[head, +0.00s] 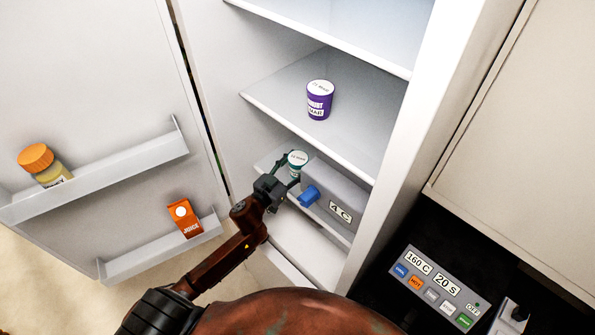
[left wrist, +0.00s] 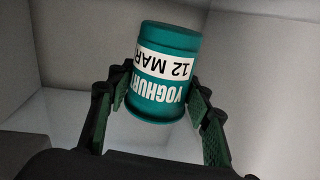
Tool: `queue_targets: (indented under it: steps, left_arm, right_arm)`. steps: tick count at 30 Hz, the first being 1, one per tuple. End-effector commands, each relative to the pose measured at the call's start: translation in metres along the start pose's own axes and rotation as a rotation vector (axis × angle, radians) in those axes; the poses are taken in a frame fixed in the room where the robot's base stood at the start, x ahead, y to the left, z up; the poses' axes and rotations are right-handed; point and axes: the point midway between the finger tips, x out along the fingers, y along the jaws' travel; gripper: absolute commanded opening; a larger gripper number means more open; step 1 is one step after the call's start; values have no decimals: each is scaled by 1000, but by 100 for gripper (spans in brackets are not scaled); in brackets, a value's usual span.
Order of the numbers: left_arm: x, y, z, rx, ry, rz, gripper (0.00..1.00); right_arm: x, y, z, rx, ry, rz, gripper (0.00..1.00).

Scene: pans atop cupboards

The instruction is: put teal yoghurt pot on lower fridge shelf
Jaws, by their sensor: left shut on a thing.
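The teal yoghurt pot (head: 297,158) has a white lid and stands roughly upright inside the open fridge, at the lower shelf (head: 265,163). In the left wrist view the pot (left wrist: 165,70) shows its label "YOGHURT 12 MAR" upside down. My left gripper (head: 287,172) is shut on the pot, with a finger on each side, as the left wrist view (left wrist: 160,108) also shows. I cannot tell whether the pot's base touches the shelf. My right gripper is not in view.
A grey box marked "4 C" (head: 340,212) with a blue knob (head: 309,195) is just right of my gripper. A purple pot (head: 319,100) stands on the shelf above. The open door (head: 90,80) at left holds an orange-lidded jar (head: 45,165) and a juice carton (head: 185,219).

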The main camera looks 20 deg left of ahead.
Motion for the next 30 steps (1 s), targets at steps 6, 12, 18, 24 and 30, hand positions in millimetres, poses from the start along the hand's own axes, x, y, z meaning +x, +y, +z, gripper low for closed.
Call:
queue_targets:
  steps: [6, 12, 18, 24, 30]
  left_arm:
    - [-1, 1, 27, -3, -2, -4, 17]
    - [-1, 2, 41, 0, 1, -2, 17]
    - [-2, 1, 41, 1, 1, -3, 17]
    - [-2, 1, 44, 0, -1, -4, 52]
    - [-2, 0, 44, 0, -1, -4, 64]
  right_arm:
    - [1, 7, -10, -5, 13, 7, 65]
    - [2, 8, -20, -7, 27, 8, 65]
    - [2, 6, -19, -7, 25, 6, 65]
    - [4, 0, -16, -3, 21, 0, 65]
    - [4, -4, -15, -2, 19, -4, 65]
